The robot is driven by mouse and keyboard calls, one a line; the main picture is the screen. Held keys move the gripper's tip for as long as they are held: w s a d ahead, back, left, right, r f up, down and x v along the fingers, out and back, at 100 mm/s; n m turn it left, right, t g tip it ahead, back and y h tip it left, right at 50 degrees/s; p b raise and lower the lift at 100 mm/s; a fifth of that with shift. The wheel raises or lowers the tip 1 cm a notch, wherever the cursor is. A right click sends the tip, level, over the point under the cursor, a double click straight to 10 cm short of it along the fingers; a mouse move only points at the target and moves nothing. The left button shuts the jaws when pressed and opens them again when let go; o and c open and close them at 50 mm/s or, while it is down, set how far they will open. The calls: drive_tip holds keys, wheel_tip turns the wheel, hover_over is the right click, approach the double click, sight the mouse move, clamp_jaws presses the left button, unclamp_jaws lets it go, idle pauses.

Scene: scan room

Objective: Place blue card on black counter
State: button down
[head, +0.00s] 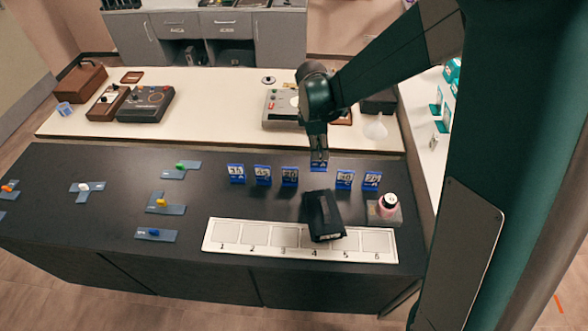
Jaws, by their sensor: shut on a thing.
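My gripper (318,150) is above the back part of the black counter (120,200), pointing down. It is shut on a blue card (319,166), which hangs upright below the fingers. I cannot tell whether the card's lower edge touches the counter. Similar upright blue cards with dark printed faces stand in a row, some left of the gripper (262,174) and two to its right (345,179). The held card is in line with the gap in this row.
A white strip with numbered squares (230,250) lies along the front edge. A black box-shaped device (322,215) rests partly on it. Flat blue-grey pieces with coloured knobs (165,203) lie at left. A white table (215,115) is behind.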

sight(318, 166)
drive_tip(key=shift+f, duration=3.05)
drive_tip(key=shift+f+b, duration=0.3)
drive_tip(key=shift+f, duration=1.55)
drive_tip(key=shift+f, duration=0.15)
drive_tip(key=c, duration=2.6)
unclamp_jaws()
drive_tip(key=shift+o, duration=0.2)
drive_tip(key=r, duration=0.4)
drive_tip(key=a+r, duration=0.1)
drive_tip(key=r, duration=0.7)
drive_tip(key=shift+a+r+p, duration=0.1)
drive_tip(key=shift+a+p, duration=0.3)
